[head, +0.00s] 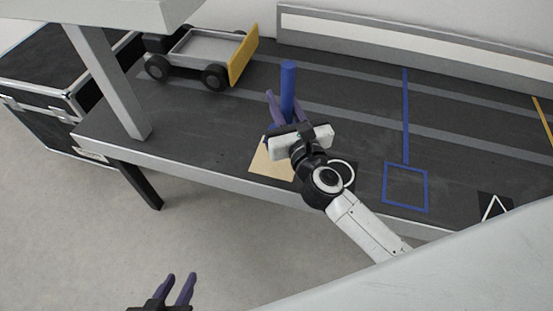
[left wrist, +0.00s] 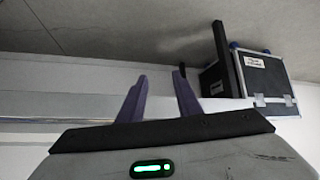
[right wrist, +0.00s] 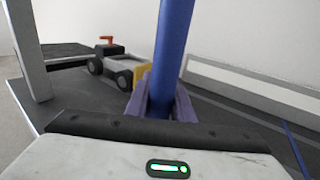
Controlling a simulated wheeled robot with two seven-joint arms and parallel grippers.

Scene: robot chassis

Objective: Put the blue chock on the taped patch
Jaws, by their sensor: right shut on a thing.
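The blue chock (head: 288,80) is an upright blue cylinder. My right gripper (head: 281,108) is shut on it above the dark bench top. In the right wrist view the chock (right wrist: 173,50) rises between the purple fingers (right wrist: 158,100); its lower end is hidden. The taped patch (head: 405,209), a square outlined in blue tape, lies near the bench's front edge, right of the gripper, with bare bench inside it. My left gripper (head: 178,290) is open and empty, low in front of the bench; it also shows in the left wrist view (left wrist: 160,95).
A toy-like truck (head: 200,48) with a yellow board stands at the back left. A tan square (head: 272,160) lies partly under my right gripper. A white circle (head: 351,168) and a triangle mark (head: 494,207) flank the taped patch. A grey post (head: 105,80) stands at left.

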